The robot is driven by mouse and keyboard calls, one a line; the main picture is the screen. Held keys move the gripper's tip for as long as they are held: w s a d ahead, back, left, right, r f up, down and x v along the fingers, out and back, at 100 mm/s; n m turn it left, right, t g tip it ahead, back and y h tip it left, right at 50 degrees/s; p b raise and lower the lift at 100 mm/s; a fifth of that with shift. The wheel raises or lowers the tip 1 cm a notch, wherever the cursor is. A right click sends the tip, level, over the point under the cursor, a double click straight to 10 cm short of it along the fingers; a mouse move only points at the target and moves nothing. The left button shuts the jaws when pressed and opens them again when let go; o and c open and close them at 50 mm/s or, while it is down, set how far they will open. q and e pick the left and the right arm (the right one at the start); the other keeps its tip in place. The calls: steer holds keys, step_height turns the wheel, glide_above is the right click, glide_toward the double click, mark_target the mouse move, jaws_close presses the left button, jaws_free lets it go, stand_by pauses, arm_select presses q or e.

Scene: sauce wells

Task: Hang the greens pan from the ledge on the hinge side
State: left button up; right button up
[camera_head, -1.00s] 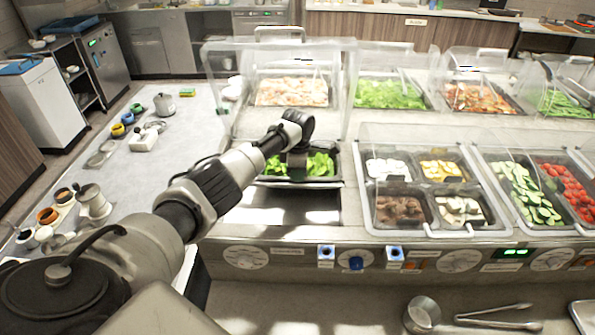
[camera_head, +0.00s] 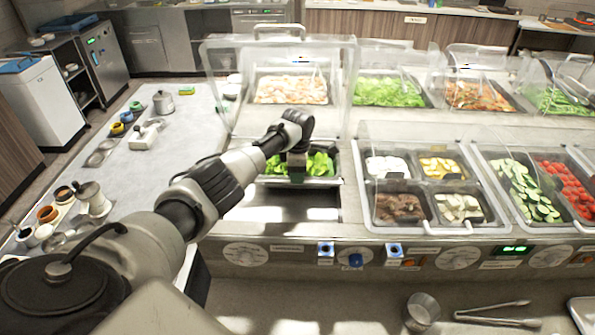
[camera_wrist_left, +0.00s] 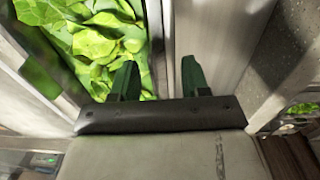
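The greens pan (camera_head: 318,164), a metal pan of leafy greens, sits at the back of the left well, below a raised clear lid (camera_head: 228,95). An open dark gap (camera_head: 290,206) lies in front of the pan. My left gripper (camera_head: 297,178) points down at the pan's front edge. In the left wrist view, its two green fingers (camera_wrist_left: 157,80) stand apart on either side of a metal rim (camera_wrist_left: 157,35), with greens (camera_wrist_left: 105,45) to the left. Contact with the rim is not clear. The ledge cannot be told apart surely. My right gripper is not in view.
Closed clear covers stand over wells of white, yellow and brown food (camera_head: 402,207) to the right. A pan of pale food (camera_head: 290,90) is behind the raised lid. The left counter (camera_head: 185,140) has free room.

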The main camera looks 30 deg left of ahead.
arm_select(q)
steer(key=shift+f, duration=0.1)
step_height(320, 180, up, 11)
steer(key=b, duration=0.2)
stand_by(0.4)
steer(key=shift+s+f, duration=0.1)
